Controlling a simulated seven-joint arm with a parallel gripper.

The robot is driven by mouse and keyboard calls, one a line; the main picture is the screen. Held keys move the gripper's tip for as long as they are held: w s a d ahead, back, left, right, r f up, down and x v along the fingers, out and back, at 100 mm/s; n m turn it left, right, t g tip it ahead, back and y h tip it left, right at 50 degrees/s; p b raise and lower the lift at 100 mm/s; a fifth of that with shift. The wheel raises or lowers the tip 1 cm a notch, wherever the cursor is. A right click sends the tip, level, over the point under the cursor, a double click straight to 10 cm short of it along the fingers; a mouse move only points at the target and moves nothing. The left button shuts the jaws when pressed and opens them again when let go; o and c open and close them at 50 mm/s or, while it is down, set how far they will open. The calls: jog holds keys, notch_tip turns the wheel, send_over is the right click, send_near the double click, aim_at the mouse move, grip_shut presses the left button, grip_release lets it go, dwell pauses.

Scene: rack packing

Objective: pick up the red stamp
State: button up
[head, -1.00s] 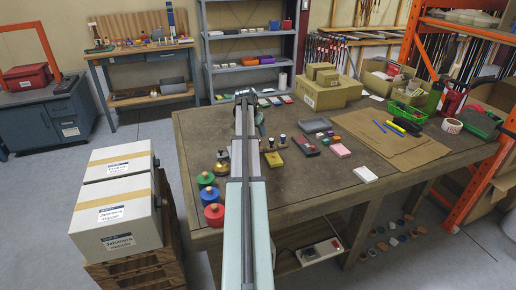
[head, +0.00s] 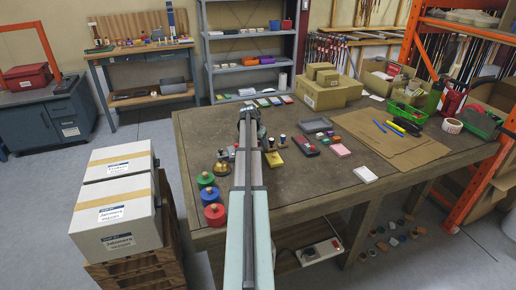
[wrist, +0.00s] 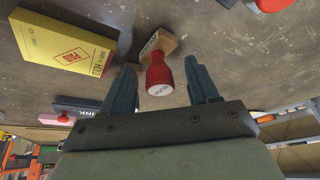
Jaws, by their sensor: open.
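The red stamp (wrist: 158,75) has a red rounded handle with a pale round label and a wooden base. In the wrist view it stands on the dark tabletop, between the lines of my two fingers. My gripper (wrist: 161,88) is open, with one finger on each side of the handle in the picture. I see no contact, and I cannot tell how far the fingertips are from it. In the head view my arm reaches out over the workbench and I cannot make out the red stamp.
A yellow ink pad box (wrist: 62,45) lies left of the stamp in the wrist view. The workbench (head: 310,190) also holds more stamps and pads, a cardboard sheet (head: 395,145), stacked boxes (head: 325,92) and round coloured pieces at its left edge. The front middle is clear.

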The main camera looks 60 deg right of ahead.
grip_shut()
dwell(0.5)
jog(key=shift+r, duration=0.15)
notch_tip(320, 180, up, 10)
jog(key=shift+f, duration=0.1)
dwell(0.4)
